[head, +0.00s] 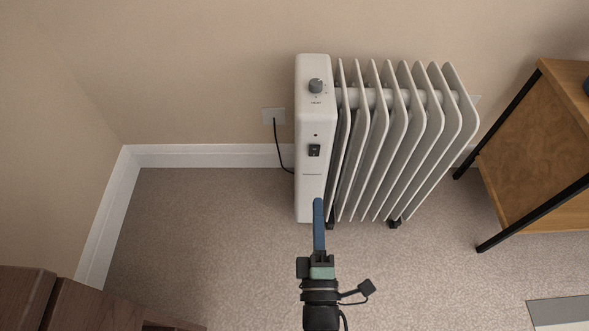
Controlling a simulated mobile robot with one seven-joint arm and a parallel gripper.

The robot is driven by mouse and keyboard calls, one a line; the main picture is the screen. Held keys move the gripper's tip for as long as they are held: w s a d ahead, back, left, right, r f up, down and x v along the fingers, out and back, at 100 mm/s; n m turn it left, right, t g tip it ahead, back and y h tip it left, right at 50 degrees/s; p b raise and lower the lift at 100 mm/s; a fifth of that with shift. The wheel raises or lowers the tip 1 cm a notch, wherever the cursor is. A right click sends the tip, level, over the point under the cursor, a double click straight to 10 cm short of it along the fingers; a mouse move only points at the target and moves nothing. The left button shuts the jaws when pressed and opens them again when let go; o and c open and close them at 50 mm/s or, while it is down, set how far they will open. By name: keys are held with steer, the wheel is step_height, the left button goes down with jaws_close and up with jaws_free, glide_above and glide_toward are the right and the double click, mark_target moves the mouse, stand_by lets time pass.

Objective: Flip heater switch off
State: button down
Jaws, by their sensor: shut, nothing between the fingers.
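A white oil-filled heater (313,190) stands on the carpet against the back wall, its fins running to the right. Its front panel has a grey round knob (316,86) near the top and a small black rocker switch (314,150) below it. I cannot tell which side of the switch is pressed. My gripper (318,203) is shut and empty. Its blue fingers point up the picture, with their tips over the lower part of the front panel, below the switch. I cannot tell if they touch the panel. The switch is not covered.
A black cord (280,150) runs from a wall outlet (268,115) to behind the heater. A wooden cabinet with black legs (535,150) stands at the right. Dark wooden furniture (95,308) fills the lower left corner. The carpet (200,235) left of the heater is clear.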

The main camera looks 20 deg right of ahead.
mark_target(313, 150)
steer(key=f, duration=0.2)
steer(key=s+f, duration=0.1)
steer(key=shift+a+n, duration=0.3)
steer(key=shift+a, duration=0.1)
steer(key=b+x, duration=0.5)
steer(key=x, duration=0.7)
steer(key=shift+w+f, duration=0.1)
steer(key=shift+w, duration=0.35)
steer(key=shift+w+d, duration=0.25)
steer(key=shift+w, duration=0.3)
